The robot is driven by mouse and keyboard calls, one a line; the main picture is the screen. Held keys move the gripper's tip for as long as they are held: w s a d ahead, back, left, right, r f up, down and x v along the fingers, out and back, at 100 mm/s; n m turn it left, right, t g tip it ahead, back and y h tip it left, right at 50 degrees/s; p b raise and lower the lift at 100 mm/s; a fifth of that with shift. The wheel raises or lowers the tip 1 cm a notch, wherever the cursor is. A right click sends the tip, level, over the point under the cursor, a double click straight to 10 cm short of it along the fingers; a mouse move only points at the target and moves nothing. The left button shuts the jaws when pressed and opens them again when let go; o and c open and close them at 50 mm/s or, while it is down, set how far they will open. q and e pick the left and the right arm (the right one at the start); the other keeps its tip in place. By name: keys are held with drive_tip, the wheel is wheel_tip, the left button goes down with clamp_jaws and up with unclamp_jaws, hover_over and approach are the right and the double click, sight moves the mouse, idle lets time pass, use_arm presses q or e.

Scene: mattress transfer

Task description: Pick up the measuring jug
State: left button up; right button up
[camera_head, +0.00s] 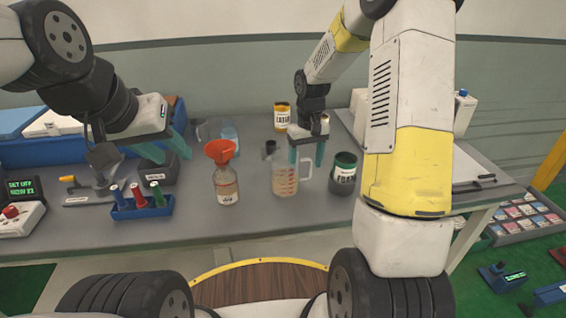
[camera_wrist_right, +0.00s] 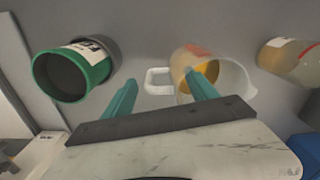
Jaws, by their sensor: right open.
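The measuring jug (camera_head: 284,180) is clear with red markings and stands upright on the grey table, its handle (camera_head: 305,168) toward the right. My right gripper (camera_head: 306,160) is open and empty, pointing down over the jug's handle side. In the right wrist view the jug (camera_wrist_right: 228,82) shows its open mouth, with orange inside. Its white handle (camera_wrist_right: 156,82) lies between the two green fingertips (camera_wrist_right: 160,80) in the picture; one finger overlaps the jug's mouth. I cannot tell the exact depth. My left gripper (camera_head: 178,145) hangs over the table at left, its finger gap unclear.
A bottle with an orange funnel (camera_head: 220,152) stands left of the jug, and a dark green-rimmed container (camera_head: 344,172) stands close on its right. A yellow-lidded jar (camera_head: 282,116) is behind. A blue rack (camera_head: 142,206) holds coloured tools at left. The table's front strip is clear.

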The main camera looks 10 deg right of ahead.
sight(304, 179)
wheel_tip(304, 179, down, 4)
drive_tip(key=shift+s+f, duration=0.1)
drive_tip(key=shift+f, duration=0.1)
clamp_jaws()
